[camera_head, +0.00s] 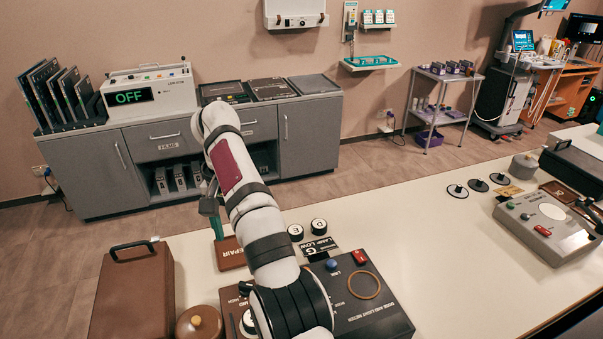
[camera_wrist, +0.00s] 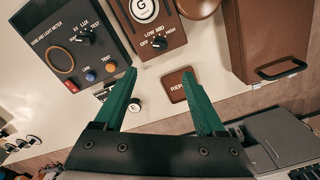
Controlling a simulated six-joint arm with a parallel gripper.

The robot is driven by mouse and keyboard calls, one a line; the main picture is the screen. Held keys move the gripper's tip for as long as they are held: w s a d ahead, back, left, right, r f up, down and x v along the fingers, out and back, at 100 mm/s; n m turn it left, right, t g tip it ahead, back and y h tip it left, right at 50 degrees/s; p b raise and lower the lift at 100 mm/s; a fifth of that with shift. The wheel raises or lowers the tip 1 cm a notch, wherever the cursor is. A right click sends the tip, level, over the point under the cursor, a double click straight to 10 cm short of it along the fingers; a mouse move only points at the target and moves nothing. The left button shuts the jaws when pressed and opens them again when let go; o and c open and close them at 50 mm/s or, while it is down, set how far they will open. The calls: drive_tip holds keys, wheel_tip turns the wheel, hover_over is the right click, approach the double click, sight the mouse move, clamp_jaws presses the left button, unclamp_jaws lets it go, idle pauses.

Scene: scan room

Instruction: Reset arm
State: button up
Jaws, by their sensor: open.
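My gripper (camera_wrist: 158,73) shows in the wrist view with its two green fingers spread wide and nothing held between them. In the head view my arm reaches out over the cream table, and the green fingers (camera_head: 217,228) point down, partly hidden by the arm. They are above or close to the brown REPAIR plate (camera_head: 230,258); the gap in height is hard to tell. In the wrist view the REPAIR plate (camera_wrist: 176,84) lies just beyond and between the fingertips.
A light meter box (camera_head: 365,299) stands beside my arm, with round E and D pieces (camera_head: 319,227) behind it. A brown case (camera_head: 132,292) and a round brown lidded pot (camera_head: 199,323) stand left. The table's middle (camera_head: 420,240) is clear. Grey cabinets (camera_head: 310,135) stand behind.

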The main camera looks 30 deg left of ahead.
drive_tip(key=w+d+r+m, duration=0.1)
drive_tip(key=w+d+r, duration=0.15)
drive_tip(key=d, duration=0.55)
drive_tip(key=w+d+r+m, duration=0.1)
drive_tip(key=d+r, duration=0.3)
drive_tip(key=d, duration=0.3)
drive_tip(key=s+d+r+m, duration=0.1)
drive_tip(key=s+d, duration=0.2)
drive_tip(key=d, duration=0.4)
drive_tip(key=s+d+m, duration=0.2)
drive_tip(key=s+d, duration=0.2)
drive_tip(key=d, duration=0.3)
drive_tip(key=s+d+f+m, duration=0.1)
drive_tip(key=s+d+f, duration=0.2)
drive_tip(key=s, duration=0.3)
drive_tip(key=s+d+f+m+y, duration=0.1)
drive_tip(key=s+d+f, duration=0.2)
drive_tip(key=s, duration=0.3)
drive_tip(key=s+d+f+m, duration=0.1)
drive_tip(key=s+d+f, duration=0.2)
drive_tip(key=s+d, duration=0.1)
drive_tip(key=shift+s+f+m+y, duration=0.35)
drive_tip(key=shift+s+m+y, duration=0.05)
drive_tip(key=shift+s, duration=0.5)
